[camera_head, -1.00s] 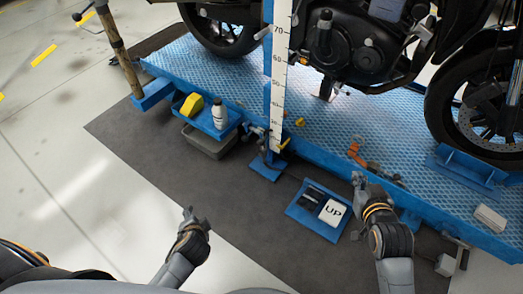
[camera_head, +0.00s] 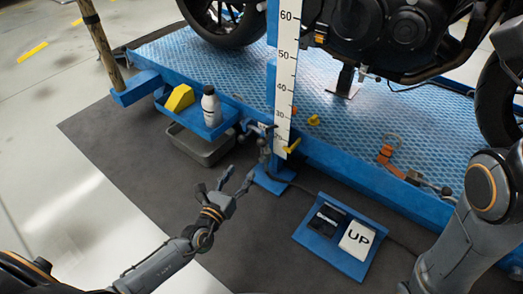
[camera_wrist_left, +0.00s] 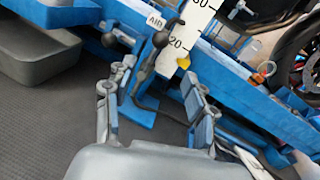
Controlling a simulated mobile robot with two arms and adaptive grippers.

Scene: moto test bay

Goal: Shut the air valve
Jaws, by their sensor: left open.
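A white label reading AIR (camera_wrist_left: 155,20) shows in the left wrist view beside the ruler post. A dark lever with a round knob (camera_wrist_left: 160,39) stands just below it. In the head view the dark fittings (camera_head: 262,140) sit at the foot of the post, with a yellow handle (camera_head: 291,147) to their right. I cannot tell which part is the valve's handle. My left gripper (camera_head: 226,183) is open and empty, below and left of these fittings, apart from them. It also shows in the left wrist view (camera_wrist_left: 155,105). My right gripper is out of view.
A blue tray (camera_head: 203,128) holds a white bottle (camera_head: 211,106) and a yellow block (camera_head: 180,98), above a grey bin (camera_head: 200,149). A blue pedal box marked UP (camera_head: 357,240) lies right. The lift platform (camera_head: 160,60) carries a motorcycle (camera_head: 400,35). Dark mat (camera_head: 120,140) is clear at left.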

